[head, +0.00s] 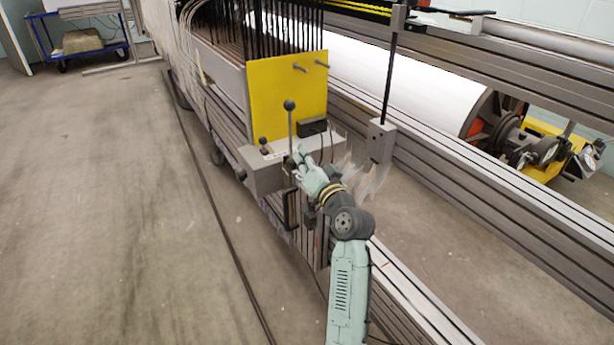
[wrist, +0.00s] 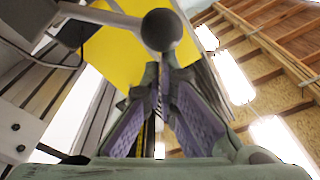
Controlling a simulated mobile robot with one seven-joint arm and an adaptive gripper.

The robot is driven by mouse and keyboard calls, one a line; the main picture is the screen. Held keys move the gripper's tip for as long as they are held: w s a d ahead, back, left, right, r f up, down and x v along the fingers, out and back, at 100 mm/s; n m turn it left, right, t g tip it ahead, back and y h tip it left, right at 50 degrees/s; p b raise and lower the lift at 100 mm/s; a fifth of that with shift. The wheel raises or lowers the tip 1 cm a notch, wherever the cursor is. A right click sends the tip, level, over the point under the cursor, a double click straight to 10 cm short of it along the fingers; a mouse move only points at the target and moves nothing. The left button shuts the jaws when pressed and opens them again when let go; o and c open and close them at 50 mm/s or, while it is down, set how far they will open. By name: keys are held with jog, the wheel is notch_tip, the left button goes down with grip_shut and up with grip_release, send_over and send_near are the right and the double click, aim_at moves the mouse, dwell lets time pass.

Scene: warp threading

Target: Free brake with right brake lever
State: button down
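The right brake lever (head: 289,120) is a thin upright rod with a dark ball knob, standing on a grey box in front of a yellow panel. A shorter lever (head: 262,143) with a dark knob is to its left. My gripper (head: 296,156) is at the tall lever's lower part, above the box's right side. In the wrist view the ball knob (wrist: 161,30) is just beyond my fingertips (wrist: 166,72), which come close together below it.
The grey box (head: 262,175) sits on the machine's end, with a yellow panel (head: 285,95) behind and a small black box (head: 312,126) to the right. A grey block on a rod (head: 381,142) hangs further right. The floor (head: 110,190) at left is clear.

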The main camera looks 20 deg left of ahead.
aim_at(292, 164)
jog(key=s+a+f+n+b, duration=0.1)
jog(key=n+b, duration=0.1)
jog(key=s+f+n+b, duration=0.1)
jog(key=n+b, duration=0.1)
jog(key=b, duration=0.1)
jog(key=shift+s+a+g+y+b, duration=0.1)
jog(key=shift+a+g+y+b, duration=0.2)
jog(key=shift+a+y+b, duration=0.1)
notch_tip(292, 164, up, 10)
dwell(0.7)
dwell(0.4)
